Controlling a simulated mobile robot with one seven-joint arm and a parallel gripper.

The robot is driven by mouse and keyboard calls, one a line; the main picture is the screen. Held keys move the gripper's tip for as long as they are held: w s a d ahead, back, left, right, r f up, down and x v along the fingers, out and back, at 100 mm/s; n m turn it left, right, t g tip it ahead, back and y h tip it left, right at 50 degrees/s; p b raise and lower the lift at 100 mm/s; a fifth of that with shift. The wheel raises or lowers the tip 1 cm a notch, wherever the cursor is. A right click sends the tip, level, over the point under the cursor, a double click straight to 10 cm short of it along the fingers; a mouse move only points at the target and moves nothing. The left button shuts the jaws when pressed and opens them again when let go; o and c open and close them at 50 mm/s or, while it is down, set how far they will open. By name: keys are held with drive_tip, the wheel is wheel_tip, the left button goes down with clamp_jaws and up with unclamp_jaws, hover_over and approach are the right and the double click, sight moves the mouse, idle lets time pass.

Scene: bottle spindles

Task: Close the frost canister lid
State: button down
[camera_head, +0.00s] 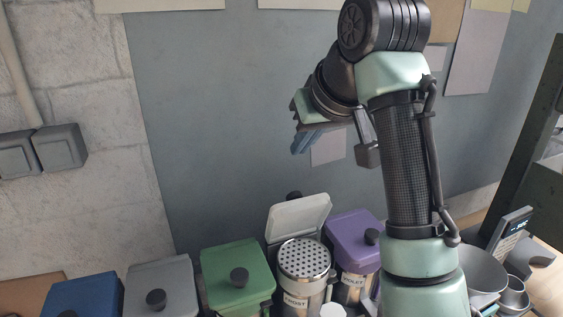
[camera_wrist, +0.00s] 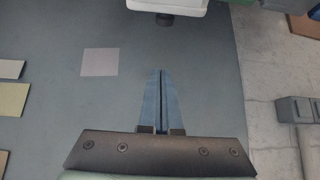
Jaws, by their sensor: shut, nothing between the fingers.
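The frost canister (camera_head: 302,284) stands in the row at the bottom of the head view, with a label reading FROST and a perforated round top. Its white lid (camera_head: 298,217) is open, tilted up behind the perforated top, with a dark knob on its far side. In the wrist view a white lid (camera_wrist: 166,5) with a dark knob (camera_wrist: 165,19) shows at the top edge, probably the same lid. My gripper (camera_head: 297,150) is above the canister, apart from the lid. Its blue fingers, also in the wrist view (camera_wrist: 161,72), are shut with nothing between them.
Closed canisters stand beside it: green (camera_head: 237,274), grey (camera_head: 163,287) and blue (camera_head: 83,296) to the left, violet (camera_head: 354,240) to the right. A scale (camera_head: 510,230) and metal bowls (camera_head: 482,270) are at the right. The wall behind has pinned papers.

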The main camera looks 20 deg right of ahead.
sight(295, 192)
drive_tip(key=w+f+p, duration=0.1)
drive_tip(key=f+p, duration=0.1)
drive_tip(key=w+f+p, duration=0.1)
drive_tip(key=f+p, duration=0.1)
drive_tip(key=f, duration=0.1)
drive_tip(key=w+f+p, duration=0.1)
drive_tip(key=f+p, duration=0.1)
drive_tip(key=f, duration=0.1)
drive_tip(key=shift+f, duration=0.1)
drive_tip(key=shift+s+a+f, duration=0.1)
drive_tip(key=shift+s+f, duration=0.2)
drive_tip(key=shift+s, duration=0.05)
drive_tip(key=shift+s+f+b, duration=0.1)
drive_tip(key=shift+f+b, duration=0.05)
drive_tip(key=shift+b, duration=0.15)
